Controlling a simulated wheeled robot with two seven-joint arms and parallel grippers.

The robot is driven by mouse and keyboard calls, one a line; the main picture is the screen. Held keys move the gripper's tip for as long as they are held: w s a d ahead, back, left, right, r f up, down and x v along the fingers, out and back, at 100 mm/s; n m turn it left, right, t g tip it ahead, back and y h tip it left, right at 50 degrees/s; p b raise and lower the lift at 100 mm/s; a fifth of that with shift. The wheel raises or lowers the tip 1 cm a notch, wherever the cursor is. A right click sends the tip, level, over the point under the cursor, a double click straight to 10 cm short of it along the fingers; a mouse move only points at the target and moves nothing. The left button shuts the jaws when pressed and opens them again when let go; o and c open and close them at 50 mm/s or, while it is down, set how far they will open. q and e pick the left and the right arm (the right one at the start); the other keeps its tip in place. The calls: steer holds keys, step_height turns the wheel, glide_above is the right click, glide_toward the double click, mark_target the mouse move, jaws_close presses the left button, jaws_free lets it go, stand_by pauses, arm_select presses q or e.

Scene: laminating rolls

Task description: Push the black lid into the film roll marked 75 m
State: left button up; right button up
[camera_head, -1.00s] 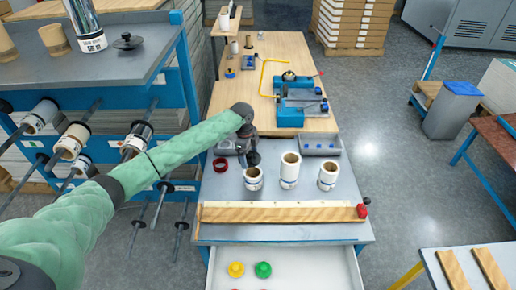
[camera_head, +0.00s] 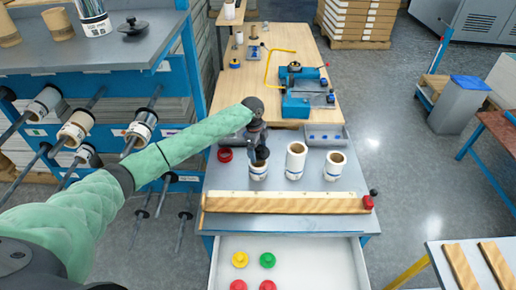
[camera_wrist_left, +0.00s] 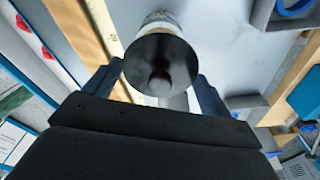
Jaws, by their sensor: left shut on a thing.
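My left gripper (camera_head: 260,150) is shut on a black lid (camera_head: 262,155). It holds the lid at the top of the leftmost of three white film rolls (camera_head: 258,173) on the grey bench. In the left wrist view the round black lid (camera_wrist_left: 160,65) sits between the two fingers, with the white roll (camera_wrist_left: 160,18) partly hidden behind it. I cannot tell whether the lid touches the roll's rim. The markings on the rolls are too small to read. My right gripper is not in view.
Two other open rolls (camera_head: 296,160) (camera_head: 334,166) stand to the right. A wooden strip (camera_head: 285,204) runs along the front, above an open drawer (camera_head: 312,262) with coloured caps. Another black lid (camera_head: 133,26) lies on the shelf.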

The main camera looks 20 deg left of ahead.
mark_target(258, 156)
arm_select(q)
steer(key=shift+s+d+f, duration=0.1)
steer(key=shift+f, duration=0.15)
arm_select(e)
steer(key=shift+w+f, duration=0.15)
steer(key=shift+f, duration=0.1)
arm_select(q)
steer(key=shift+f+b, duration=0.75)
steer(key=shift+f, duration=0.1)
steer(key=shift+f+b, duration=0.3)
steer(key=shift+f, duration=0.1)
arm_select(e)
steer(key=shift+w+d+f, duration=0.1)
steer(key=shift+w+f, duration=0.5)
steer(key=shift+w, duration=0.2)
arm_select(q)
steer(key=shift+f, duration=0.15)
steer(key=shift+f+b, duration=0.35)
steer(key=shift+b, duration=0.05)
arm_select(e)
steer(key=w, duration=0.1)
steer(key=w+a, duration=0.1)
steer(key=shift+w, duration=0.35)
arm_select(q)
steer(key=shift+f, duration=0.2)
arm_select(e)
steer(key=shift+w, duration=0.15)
